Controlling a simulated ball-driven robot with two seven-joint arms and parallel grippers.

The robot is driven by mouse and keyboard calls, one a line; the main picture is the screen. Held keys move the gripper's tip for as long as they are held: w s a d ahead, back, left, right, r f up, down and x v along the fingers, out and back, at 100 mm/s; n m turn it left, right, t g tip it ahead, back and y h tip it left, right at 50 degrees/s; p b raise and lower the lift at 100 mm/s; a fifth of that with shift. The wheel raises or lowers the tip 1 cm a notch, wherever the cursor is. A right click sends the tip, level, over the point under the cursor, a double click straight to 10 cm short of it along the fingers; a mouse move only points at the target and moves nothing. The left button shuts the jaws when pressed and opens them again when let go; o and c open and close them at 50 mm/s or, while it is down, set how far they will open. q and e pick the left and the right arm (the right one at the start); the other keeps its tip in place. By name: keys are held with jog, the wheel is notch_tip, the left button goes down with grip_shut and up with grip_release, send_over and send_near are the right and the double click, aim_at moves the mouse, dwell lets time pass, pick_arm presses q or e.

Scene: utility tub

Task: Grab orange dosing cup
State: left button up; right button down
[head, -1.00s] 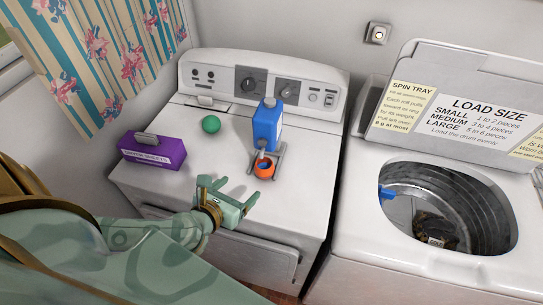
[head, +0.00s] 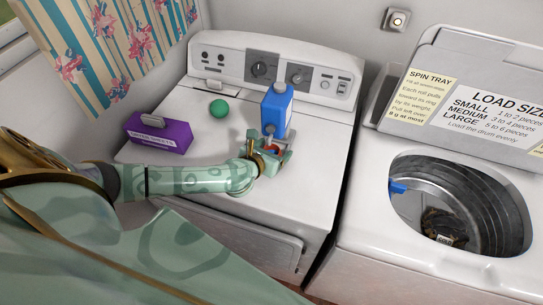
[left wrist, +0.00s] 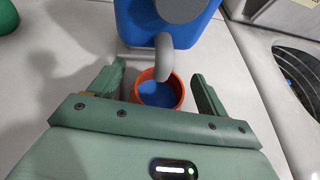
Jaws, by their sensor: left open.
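The orange dosing cup (left wrist: 158,92) stands on the dryer top under the spout of the blue bottle, with blue showing inside it. In the head view the cup (head: 271,149) is mostly hidden by my left gripper (head: 277,150). In the left wrist view my left gripper (left wrist: 158,85) is open, one finger on each side of the cup, with gaps between fingers and cup. The blue bottle (head: 276,108) stands just behind the cup, its grey spout (left wrist: 164,58) hanging over the cup's far rim. My right gripper is not in view.
A purple box (head: 158,133) and a green ball (head: 219,108) are on the dryer (head: 200,92) to the left. An open washer (head: 365,225) with a blue item at its drum's rim stands to the right. The dryer's right front is clear.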

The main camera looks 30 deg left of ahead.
pick_arm(q)
jog(key=shift+w+f, duration=0.35)
jog(key=shift+w, duration=0.2)
jog(key=shift+s+r, duration=0.1)
jog(key=shift+s, duration=0.05)
jog(key=shift+c, duration=0.6)
jog(key=c, duration=0.9)
jog(key=shift+r, duration=0.1)
